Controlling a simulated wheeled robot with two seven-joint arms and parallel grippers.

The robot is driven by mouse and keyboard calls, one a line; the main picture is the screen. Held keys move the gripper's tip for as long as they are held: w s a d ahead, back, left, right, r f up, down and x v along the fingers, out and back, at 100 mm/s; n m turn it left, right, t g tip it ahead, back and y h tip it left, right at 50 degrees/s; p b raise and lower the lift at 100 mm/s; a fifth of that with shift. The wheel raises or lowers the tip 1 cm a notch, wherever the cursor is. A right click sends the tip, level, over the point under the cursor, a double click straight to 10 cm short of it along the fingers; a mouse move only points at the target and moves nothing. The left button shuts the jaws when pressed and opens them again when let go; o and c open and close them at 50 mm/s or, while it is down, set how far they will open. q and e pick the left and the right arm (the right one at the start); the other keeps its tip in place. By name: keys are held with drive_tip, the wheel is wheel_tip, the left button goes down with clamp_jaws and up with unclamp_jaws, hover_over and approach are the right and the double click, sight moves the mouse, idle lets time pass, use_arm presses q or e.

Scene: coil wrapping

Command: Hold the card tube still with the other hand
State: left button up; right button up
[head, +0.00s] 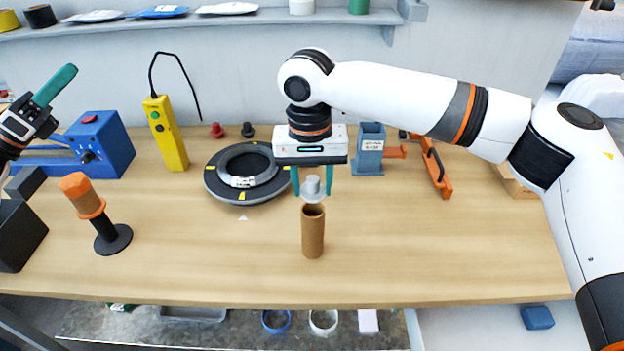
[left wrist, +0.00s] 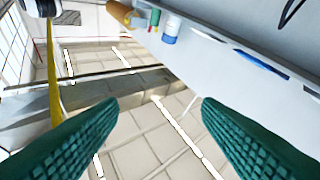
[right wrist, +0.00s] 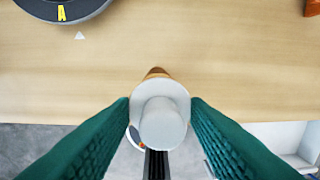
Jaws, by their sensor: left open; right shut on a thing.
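The brown card tube (head: 313,232) stands upright on the table, its open top showing. My right gripper (head: 312,186) is above it, shut on a light grey knobbed plug (head: 313,190). The plug sits at or just above the tube's mouth; I cannot tell if they touch. In the right wrist view the plug (right wrist: 163,122) is between the green fingers and hides most of the tube (right wrist: 157,73). My left gripper (head: 54,86) is raised at the far left, open and empty. Its spread fingers show in the left wrist view (left wrist: 160,115), away from the tube.
A black ring turntable (head: 212,186) holding a grey coil lies left of the tube. An orange-topped tool on a black stand (head: 112,238), a blue machine (head: 103,145) and a yellow control box (head: 170,150) stand further left. A blue-grey holder (head: 368,160) is behind. Front right table is clear.

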use_arm(q)
drive_tip(key=w+d+f+m+g+h, duration=0.25)
drive_tip(key=d+f+g, duration=0.2)
drive_tip(key=d, duration=0.75)
drive_tip(key=m+g+y, duration=0.5)
drive_tip(key=m+g, duration=0.4)
drive_tip(key=g, duration=0.2)
approach(307, 241)
drive_tip(key=w+f, duration=0.2)
drive_tip(key=shift+w+f, duration=0.1)
drive_tip(key=shift+f, duration=0.25)
drive_tip(key=shift+x, duration=5)
drive_tip(key=shift+c, duration=0.3)
drive_tip(key=c, duration=0.7)
